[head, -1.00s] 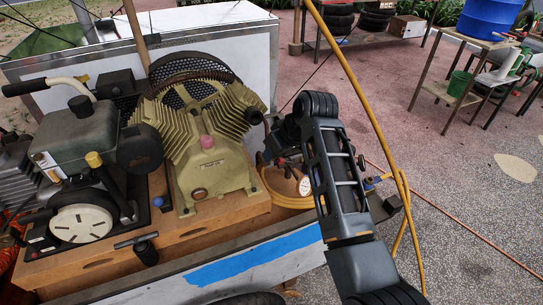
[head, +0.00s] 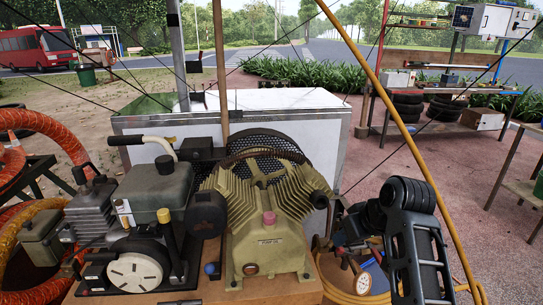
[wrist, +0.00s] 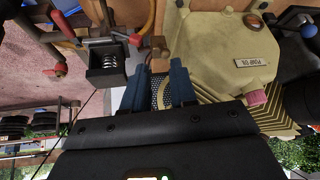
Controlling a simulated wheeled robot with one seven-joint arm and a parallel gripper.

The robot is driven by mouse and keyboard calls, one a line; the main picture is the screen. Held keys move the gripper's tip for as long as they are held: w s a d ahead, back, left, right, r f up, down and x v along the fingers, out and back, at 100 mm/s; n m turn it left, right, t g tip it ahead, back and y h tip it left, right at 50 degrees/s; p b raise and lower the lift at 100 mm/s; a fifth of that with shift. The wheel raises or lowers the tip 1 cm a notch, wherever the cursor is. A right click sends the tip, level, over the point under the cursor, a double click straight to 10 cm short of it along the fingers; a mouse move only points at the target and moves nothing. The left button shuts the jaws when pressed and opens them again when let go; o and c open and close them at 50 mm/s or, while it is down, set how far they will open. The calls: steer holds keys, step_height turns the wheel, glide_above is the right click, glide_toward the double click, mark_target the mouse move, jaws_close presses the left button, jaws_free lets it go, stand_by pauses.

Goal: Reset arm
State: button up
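My gripper (head: 352,228) is at the lower right of the head view, partly hidden by my own arm. It is to the right of the tan compressor pump (head: 262,225) and above a round pressure gauge (head: 363,283). In the wrist view the two blue-grey fingers (wrist: 160,78) stand apart with a gap between them. Nothing is held in the gap; perforated mesh shows through it. The pump also fills the upper right of the wrist view (wrist: 215,50), with a pink cap beside its label.
A small engine (head: 150,215) with a black handle stands left of the pump. A yellow hose (head: 400,120) crosses the right side. A white chest (head: 300,112) stands behind. Thin dark lines cross above the cart. Pavement to the right (head: 450,185) is clear.

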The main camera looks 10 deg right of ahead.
steer(key=s+d+f+t+h, duration=0.2)
steer(key=s+d+f, duration=0.2)
steer(key=s+f, duration=0.65)
steer(key=s+f+m+t+h, duration=0.1)
steer(key=s+f+t, duration=0.1)
steer(key=s, duration=1.2)
steer(key=s+a+r+t, duration=0.2)
steer(key=s+r, duration=0.6)
steer(key=s, duration=0.4)
steer(key=s+a+r+m+t, duration=0.1)
steer(key=s+a+r+t, duration=0.2)
steer(key=s+r, duration=0.5)
steer(key=s+a, duration=0.1)
steer(key=s, duration=0.3)
steer(key=shift+a+m+y+b, duration=0.2)
steer(key=shift+m+y+b, duration=0.1)
steer(key=shift+y, duration=0.1)
steer(key=shift+o, duration=0.2)
stand_by(0.8)
